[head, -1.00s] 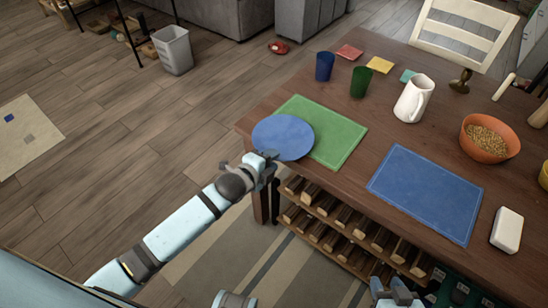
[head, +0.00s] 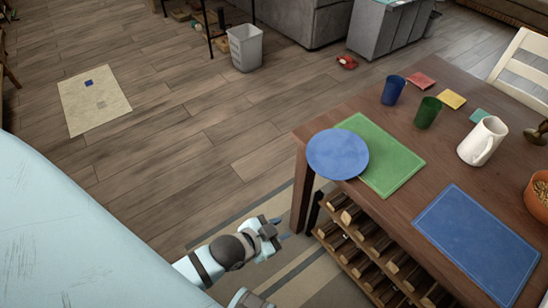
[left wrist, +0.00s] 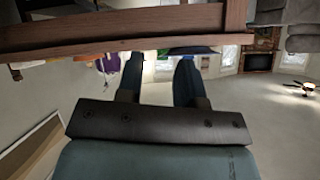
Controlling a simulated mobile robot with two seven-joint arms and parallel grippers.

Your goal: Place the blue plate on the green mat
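The blue plate (head: 337,154) lies at the near left corner of the table, flat as far as I can see. It covers part of the left side of the green mat (head: 392,165) and reaches past the mat toward the table edge. My left gripper (head: 283,230) is below and left of the plate in the head view, apart from it, beside the table. In the left wrist view its two fingers (left wrist: 160,76) stand apart with nothing visible between them. My right gripper is not in view.
A blue mat (head: 478,243), a white pitcher (head: 482,142), a green cup (head: 428,112), a blue cup (head: 393,90) and an orange bowl (head: 538,196) stand on the table (head: 430,208). A bottle rack (head: 365,245) is below it. The floor to the left is open.

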